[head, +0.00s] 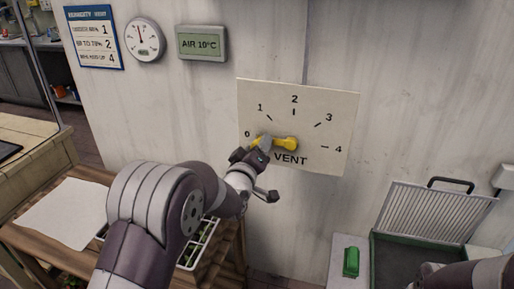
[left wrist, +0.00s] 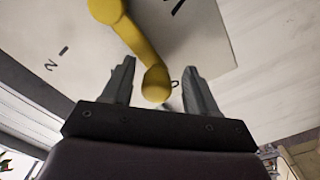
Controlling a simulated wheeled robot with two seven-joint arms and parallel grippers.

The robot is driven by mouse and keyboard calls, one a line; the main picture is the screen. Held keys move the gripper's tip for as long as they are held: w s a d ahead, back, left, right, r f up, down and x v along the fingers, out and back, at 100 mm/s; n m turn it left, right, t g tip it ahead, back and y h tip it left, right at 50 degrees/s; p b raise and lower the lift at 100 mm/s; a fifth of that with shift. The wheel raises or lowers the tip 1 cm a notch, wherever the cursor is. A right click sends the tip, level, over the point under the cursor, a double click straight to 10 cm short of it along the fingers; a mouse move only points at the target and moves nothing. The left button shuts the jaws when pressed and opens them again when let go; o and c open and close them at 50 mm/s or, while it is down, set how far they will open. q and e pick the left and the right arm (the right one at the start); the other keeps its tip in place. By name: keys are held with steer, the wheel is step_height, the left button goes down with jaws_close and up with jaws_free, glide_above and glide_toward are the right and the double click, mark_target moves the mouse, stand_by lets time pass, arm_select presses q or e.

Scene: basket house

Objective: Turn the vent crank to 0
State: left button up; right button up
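The yellow vent crank (head: 287,144) is on a pale panel (head: 322,105) marked 0 to 4 on the wall. Its arm points left, toward the 0 mark, with the knob end partly hidden by my left gripper (head: 263,148). In the left wrist view the crank's arm (left wrist: 138,38) runs down to the yellow knob (left wrist: 155,85), which lies between the fingertips of the left gripper (left wrist: 160,78). The fingers are apart, with a visible gap on the right side of the knob. The right gripper is not in view; only part of my right arm shows at bottom right.
An "AIR 10°C" display (head: 201,43), a round gauge (head: 145,39) and a notice board (head: 94,37) are on the wall. A wooden bench (head: 225,246) stands below left. A green-sided box with a ribbed lid (head: 436,210) and a green object (head: 351,262) are at lower right.

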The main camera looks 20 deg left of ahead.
arm_select(q)
steer(key=shift+s, duration=0.1)
steer(key=s+b, duration=0.1)
steer(key=s, duration=1.1)
steer(key=shift+s+a, duration=0.2)
steer(key=shift+s, duration=0.05)
steer(key=s+f+m+g+p, duration=0.3)
steer(key=s+f+m+g, duration=0.3)
steer(key=s+f+g, duration=0.4)
steer(key=s+r+m+g+p, duration=0.3)
steer(key=s+g+p, duration=0.3)
steer(key=s, duration=0.2)
steer(key=shift+s+a+g+y, duration=0.15)
steer(key=shift+s+g+y, duration=0.15)
steer(key=shift+s, duration=0.1)
